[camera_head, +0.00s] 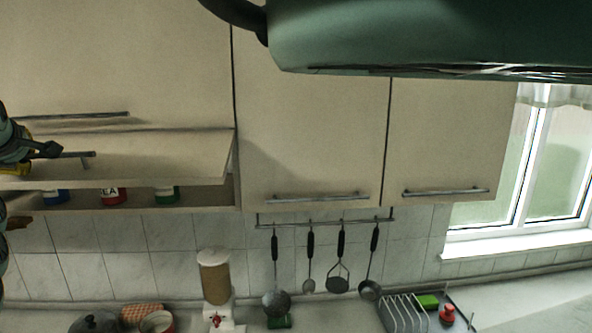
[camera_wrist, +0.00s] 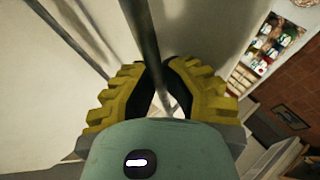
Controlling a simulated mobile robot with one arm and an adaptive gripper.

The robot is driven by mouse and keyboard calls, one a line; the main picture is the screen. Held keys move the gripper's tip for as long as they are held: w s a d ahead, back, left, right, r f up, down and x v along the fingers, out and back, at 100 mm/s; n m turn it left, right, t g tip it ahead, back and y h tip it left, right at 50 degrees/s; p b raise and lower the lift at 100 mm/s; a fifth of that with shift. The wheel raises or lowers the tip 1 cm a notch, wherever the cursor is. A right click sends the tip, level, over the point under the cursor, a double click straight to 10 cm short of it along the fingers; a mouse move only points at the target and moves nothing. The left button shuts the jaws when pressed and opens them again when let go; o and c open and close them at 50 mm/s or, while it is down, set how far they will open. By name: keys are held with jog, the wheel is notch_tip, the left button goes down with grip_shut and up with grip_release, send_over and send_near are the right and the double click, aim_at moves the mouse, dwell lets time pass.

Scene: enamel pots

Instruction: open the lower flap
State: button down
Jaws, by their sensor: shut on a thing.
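The lower flap (camera_head: 150,155) is the cream panel at the left of the head view. It is tilted out, with a gap under its lower edge. Its bar handle (camera_head: 80,155) runs to the left towards my gripper (camera_head: 18,168), which is partly cut off by the left edge. In the wrist view the yellow ridged fingers of my gripper (camera_wrist: 160,95) are closed around a dark bar (camera_wrist: 143,45), which appears to be the flap's handle. The exact contact is partly hidden by the fingers.
Behind the flap's gap stand a blue can (camera_head: 57,196), a red can (camera_head: 114,195) and a green can (camera_head: 166,194). An upper cabinet door (camera_head: 110,60) is above. Utensils hang from a rail (camera_head: 330,221). A dispenser (camera_head: 215,280) stands below on the counter.

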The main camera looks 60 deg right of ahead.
jog(key=shift+d+r, duration=0.2)
jog(key=shift+r, duration=0.6)
jog(key=c, duration=1)
grip_release()
jog(key=shift+s+a+r, duration=0.1)
jog(key=v, duration=0.7)
jog(key=shift+s, duration=0.15)
